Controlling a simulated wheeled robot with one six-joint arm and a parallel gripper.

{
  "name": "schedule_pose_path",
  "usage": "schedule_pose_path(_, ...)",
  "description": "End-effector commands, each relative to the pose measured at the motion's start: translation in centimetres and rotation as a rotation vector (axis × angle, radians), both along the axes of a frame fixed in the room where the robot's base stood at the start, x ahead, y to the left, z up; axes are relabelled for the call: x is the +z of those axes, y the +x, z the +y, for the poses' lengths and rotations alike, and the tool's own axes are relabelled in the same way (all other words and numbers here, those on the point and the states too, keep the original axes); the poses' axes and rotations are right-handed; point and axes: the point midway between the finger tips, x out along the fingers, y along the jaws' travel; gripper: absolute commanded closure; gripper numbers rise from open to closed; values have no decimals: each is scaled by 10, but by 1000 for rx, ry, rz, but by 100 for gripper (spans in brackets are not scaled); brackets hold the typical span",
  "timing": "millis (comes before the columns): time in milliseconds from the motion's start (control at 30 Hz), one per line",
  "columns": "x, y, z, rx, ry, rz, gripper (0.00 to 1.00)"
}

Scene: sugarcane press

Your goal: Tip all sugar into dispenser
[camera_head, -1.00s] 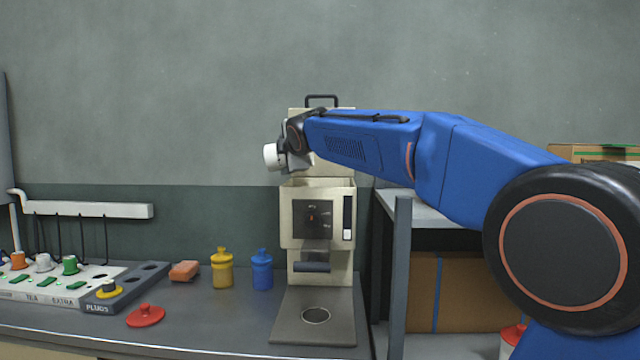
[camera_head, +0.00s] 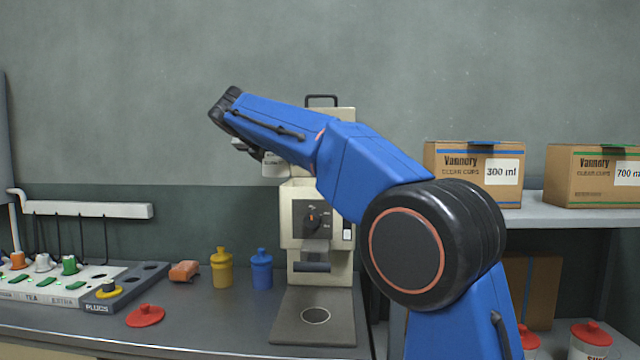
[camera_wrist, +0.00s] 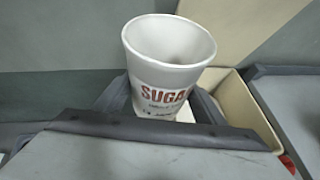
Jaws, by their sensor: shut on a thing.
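A white cup marked SUGAR (camera_wrist: 165,80) is held between the fingers of my gripper (camera_wrist: 160,108) in the wrist view. Its mouth is open and shows a pale inside; I cannot tell how much sugar is in it. The cream dispenser (camera_head: 296,228) stands on the bench, with an open hopper on top. A cream hopper (camera_wrist: 238,100) shows beside and below the cup in the wrist view. In the head view my arm largely hides the gripper, and a white lettered part, probably the cup (camera_head: 275,164), shows just above the hopper.
A red lid (camera_head: 145,316) lies on the bench. Cup boxes (camera_head: 475,180) sit on the right shelf. Red-lidded containers (camera_head: 592,335) are lower right.

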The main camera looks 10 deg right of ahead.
Motion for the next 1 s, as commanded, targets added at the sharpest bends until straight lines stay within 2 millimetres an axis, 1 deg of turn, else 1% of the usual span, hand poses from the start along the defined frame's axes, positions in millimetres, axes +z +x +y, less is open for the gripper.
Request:
schedule_pose_path(67,1,-1,0,0,-22,6,74)
schedule_pose_path(300,2,0,0,0,-17,4,74)
schedule_pose_path(600,24,0,0,0,-15,3,74)
schedule_pose_path(733,29,0,0,-1,-15,3,74)
schedule_pose_path(1000,30,0,0,0,-14,3,74)
